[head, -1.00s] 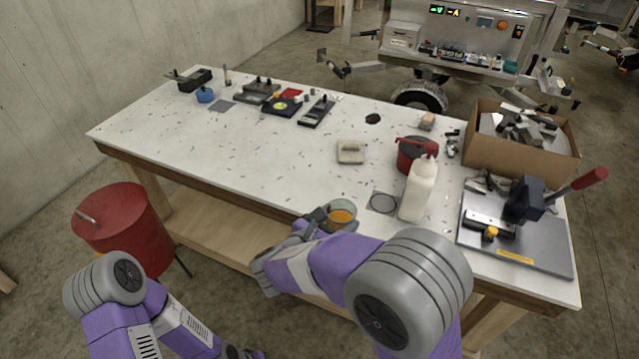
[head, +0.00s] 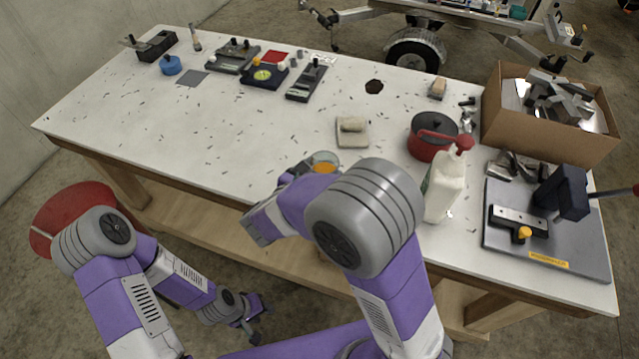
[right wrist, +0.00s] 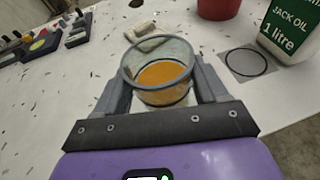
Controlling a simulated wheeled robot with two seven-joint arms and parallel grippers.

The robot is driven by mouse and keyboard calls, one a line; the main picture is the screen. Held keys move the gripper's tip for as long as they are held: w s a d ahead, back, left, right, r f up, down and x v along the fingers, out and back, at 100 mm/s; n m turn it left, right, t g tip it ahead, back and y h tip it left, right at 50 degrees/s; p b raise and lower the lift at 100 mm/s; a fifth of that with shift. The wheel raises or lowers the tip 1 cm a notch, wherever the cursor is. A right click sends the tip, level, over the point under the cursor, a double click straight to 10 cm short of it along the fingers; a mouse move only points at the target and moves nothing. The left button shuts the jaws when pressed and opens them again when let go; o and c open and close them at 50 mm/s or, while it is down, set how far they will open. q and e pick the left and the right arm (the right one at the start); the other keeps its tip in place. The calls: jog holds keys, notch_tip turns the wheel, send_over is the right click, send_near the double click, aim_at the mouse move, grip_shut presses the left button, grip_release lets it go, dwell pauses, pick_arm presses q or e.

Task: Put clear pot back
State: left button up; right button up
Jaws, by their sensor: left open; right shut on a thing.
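The clear pot (head: 325,160), a see-through cup with orange contents, is upright in my right gripper (head: 300,172). In the right wrist view the pot (right wrist: 160,75) sits between the two fingers of the right gripper (right wrist: 162,90), which are shut on its sides. I cannot tell whether its base touches the table. A grey square with a black ring outline (right wrist: 247,62) lies bare on the table to the right of the pot; my right arm hides it in the head view. My left gripper (head: 254,318) is open and empty, low in front of the table.
A white oil bottle (head: 443,188) and a red pot (head: 430,138) stand right of the clear pot. A pad with a beige block (head: 352,132) lies behind it. A grey plate with a clamp (head: 548,240) and a cardboard box (head: 505,125) fill the right end. The table's left-middle is mostly clear.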

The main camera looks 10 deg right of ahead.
jog(key=shift+w+f+b, duration=0.1)
jog(key=shift+f+b, duration=0.55)
jog(key=shift+f, duration=1.35)
jog(key=shift+f, duration=0.1)
jog(key=o, duration=1.3)
jog(key=shift+c, duration=0.2)
jog(key=shift+r, duration=0.2)
jog(key=p+v, duration=0.3)
jog(key=v, duration=0.9)
